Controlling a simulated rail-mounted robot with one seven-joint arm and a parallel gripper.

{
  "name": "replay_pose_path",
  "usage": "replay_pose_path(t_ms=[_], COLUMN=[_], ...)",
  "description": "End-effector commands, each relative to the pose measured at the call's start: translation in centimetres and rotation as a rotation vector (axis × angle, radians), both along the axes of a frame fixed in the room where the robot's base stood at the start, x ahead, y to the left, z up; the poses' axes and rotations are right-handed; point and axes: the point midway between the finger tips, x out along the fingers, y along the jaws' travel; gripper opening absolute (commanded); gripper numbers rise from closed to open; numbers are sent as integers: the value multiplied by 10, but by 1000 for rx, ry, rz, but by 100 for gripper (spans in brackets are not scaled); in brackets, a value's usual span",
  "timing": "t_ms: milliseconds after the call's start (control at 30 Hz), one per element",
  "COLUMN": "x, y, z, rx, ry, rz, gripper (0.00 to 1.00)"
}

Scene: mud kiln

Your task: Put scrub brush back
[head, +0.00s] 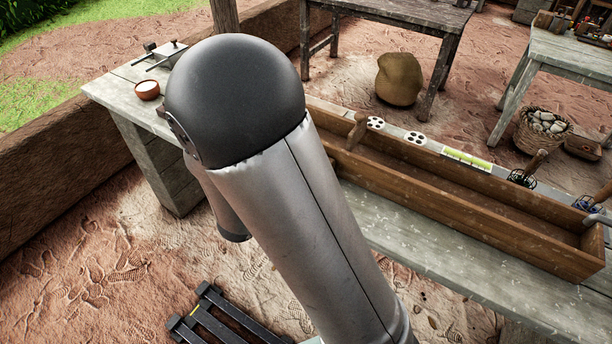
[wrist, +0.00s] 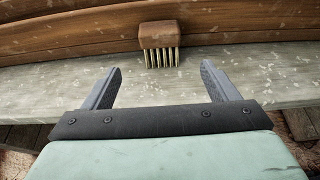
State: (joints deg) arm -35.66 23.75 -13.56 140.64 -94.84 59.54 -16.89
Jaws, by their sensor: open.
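In the wrist view, a small brown wooden block with pale bristles (wrist: 160,42), which looks like the scrub brush, is at the wooden trough's near wall. Its bristles point down toward the grey bench. My gripper (wrist: 161,82) is open and empty, with its two fingers spread and the brush beyond the tips, roughly centred between them. The fingers do not touch it. In the head view my arm covers the middle, so neither my gripper nor the brush can be made out there.
The long wooden trough (head: 590,262) lies along the grey bench (head: 480,275). Behind it are white holed plates (head: 415,138), a yellow-green strip (head: 467,160) and a wire holder with a wooden handle (head: 533,166). A red bowl (head: 147,91) stands at the bench's far left end.

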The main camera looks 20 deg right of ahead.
Motion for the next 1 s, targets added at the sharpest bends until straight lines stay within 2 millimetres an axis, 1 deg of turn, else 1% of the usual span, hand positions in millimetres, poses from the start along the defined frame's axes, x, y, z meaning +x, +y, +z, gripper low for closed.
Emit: replay_pose_path(t_ms=[67, 167, 267, 300, 367, 400, 467, 500, 600, 700, 767, 800, 900, 1000], x=[-5, -19, -52, -70, -99, -118, -143, -156, -177, -186, -188, -188, -189, -189], y=[2, -9, -32, -40, -46, -46, -39, -31, -7, 15, 24, 29, 36, 38], z=[3, 10, 19, 23, 28, 30, 33, 36, 44, 54, 60, 62, 66, 67], rx=[7, 72, 226, 310, 450, 548, 693, 786, 995, 1158, 1226, 1260, 1304, 1310], ry=[-5, -37, -114, -159, -232, -283, -357, -404, -503, -571, -597, -608, -621, -621], rz=[-12, -119, -362, -493, -708, -854, -1065, -1195, -1478, -1683, -1767, -1804, -1859, -1871], gripper=[80, 80, 80, 80, 80, 80, 80, 80, 80, 80, 80, 83, 85, 85])
